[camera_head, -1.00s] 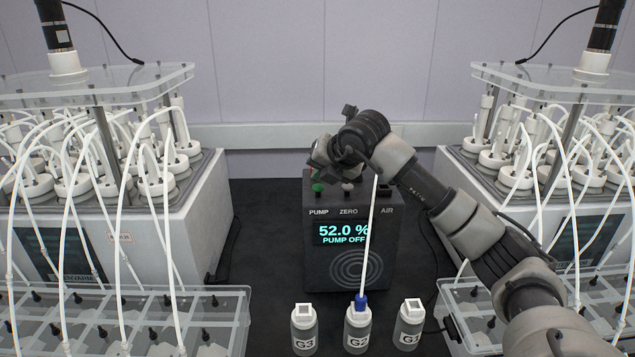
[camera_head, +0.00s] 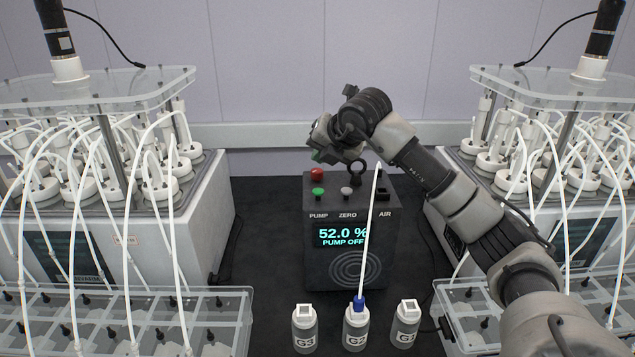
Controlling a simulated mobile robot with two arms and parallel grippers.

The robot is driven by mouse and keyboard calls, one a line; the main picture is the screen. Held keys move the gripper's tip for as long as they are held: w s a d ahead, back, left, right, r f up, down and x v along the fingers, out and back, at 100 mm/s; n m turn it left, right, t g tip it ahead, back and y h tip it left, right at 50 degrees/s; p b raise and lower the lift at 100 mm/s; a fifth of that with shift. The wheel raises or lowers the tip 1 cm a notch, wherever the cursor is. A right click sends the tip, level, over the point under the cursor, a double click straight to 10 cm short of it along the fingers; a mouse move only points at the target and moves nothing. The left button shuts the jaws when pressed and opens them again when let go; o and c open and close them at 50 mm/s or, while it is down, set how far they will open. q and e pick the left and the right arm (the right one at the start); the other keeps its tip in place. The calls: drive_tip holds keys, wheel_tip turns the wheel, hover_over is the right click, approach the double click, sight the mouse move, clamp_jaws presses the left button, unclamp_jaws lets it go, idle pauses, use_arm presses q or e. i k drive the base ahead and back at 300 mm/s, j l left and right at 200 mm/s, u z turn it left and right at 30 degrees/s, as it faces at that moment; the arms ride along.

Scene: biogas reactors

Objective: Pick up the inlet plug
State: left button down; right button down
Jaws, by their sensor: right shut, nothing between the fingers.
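My right gripper (camera_head: 322,154) is above the back left part of the dark analyzer box (camera_head: 350,240), seen side-on. Its fingers are shut and empty, clear of the buttons below. A black ring-shaped piece (camera_head: 357,172) stands up on top of the analyzer, right of the gripper; it may be the inlet plug, but I cannot tell for sure. A white tube (camera_head: 368,240) runs from a blue fitting (camera_head: 359,303) in the G2 bottle (camera_head: 356,330) up past the analyzer's front. My left gripper is not in view.
The analyzer has a red button (camera_head: 317,174), a green button (camera_head: 318,192) and a grey button (camera_head: 347,192); its display reads 52.0 % and PUMP OFF. Bottles G3 (camera_head: 304,330) and G1 (camera_head: 406,330) flank G2. Reactor racks with tubes stand at both sides.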

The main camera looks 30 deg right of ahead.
sight(359, 300)
drive_tip(key=z, duration=1.3)
